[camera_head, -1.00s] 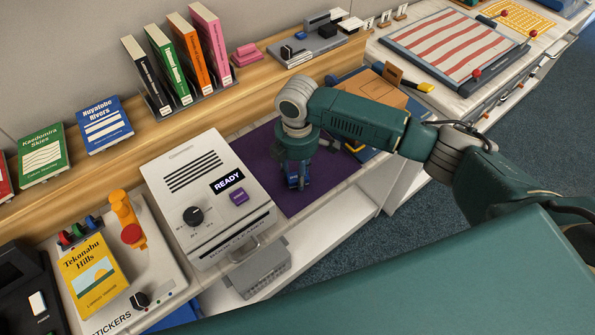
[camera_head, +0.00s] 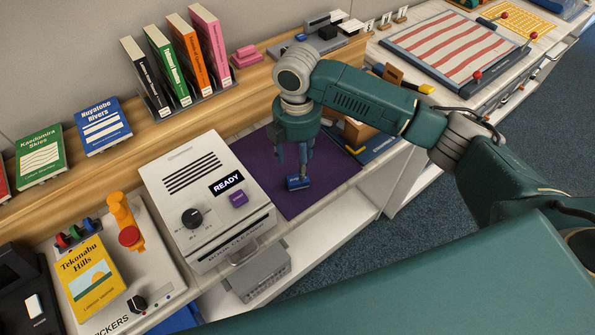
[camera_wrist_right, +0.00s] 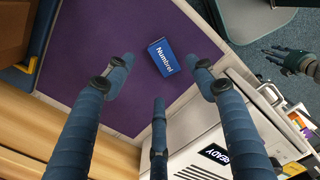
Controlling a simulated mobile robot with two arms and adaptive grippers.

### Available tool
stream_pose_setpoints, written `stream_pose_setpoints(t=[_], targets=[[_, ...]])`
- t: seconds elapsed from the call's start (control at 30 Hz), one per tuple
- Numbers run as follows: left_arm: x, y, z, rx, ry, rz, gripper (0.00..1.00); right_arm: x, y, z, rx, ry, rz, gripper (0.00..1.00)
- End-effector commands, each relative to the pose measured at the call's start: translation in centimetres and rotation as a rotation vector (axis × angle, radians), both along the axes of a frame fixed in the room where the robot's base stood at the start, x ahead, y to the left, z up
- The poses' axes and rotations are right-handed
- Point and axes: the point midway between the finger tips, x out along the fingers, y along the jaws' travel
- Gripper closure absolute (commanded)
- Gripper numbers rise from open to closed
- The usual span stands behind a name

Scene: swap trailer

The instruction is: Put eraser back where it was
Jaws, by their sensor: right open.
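A small blue block with white lettering (camera_head: 298,182), which looks like the eraser, lies on the purple mat (camera_head: 335,170). It also shows in the right wrist view (camera_wrist_right: 163,57), flat near the mat's edge. My right gripper (camera_head: 293,165) is above the block with its fingers pointing down. In the right wrist view, its fingers (camera_wrist_right: 158,85) are spread apart, and mat shows between them and the block. It is open and empty. My left gripper (camera_wrist_right: 272,58) appears small at the right of the wrist view, too small to tell its jaws.
A white machine with a READY display (camera_head: 227,182) stands left of the mat. A sticker machine (camera_head: 165,268) with a yellow book (camera_head: 93,275) is farther left. Upright books (camera_head: 180,65) stand on the wooden ledge behind. A brown box (camera_head: 352,132) is beyond the mat.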

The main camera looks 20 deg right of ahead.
Motion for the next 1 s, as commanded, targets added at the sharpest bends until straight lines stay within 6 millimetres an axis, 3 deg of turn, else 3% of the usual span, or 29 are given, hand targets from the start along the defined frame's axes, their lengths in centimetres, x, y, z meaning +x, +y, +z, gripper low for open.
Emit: stream_pose_setpoints(t=[0.1, 0.33, 1.0], targets=[[0.0, 0.0, -0.5, 0.000, 0.000, 0.000, 0.60, 0.1, 0.0, 2.3, 0.001, -0.003, 0.001, 0.44], [0.0, 0.0, -0.7, 0.000, 0.000, -0.001, 0.60, 0.0, 0.0, 4.9, 0.000, 0.000, 0.000, 0.44], [0.1, -0.1, -0.7, -0.001, -0.002, -0.002, 0.60, 0.0, 0.0, 5.2, 0.000, 0.002, 0.000, 0.44]])
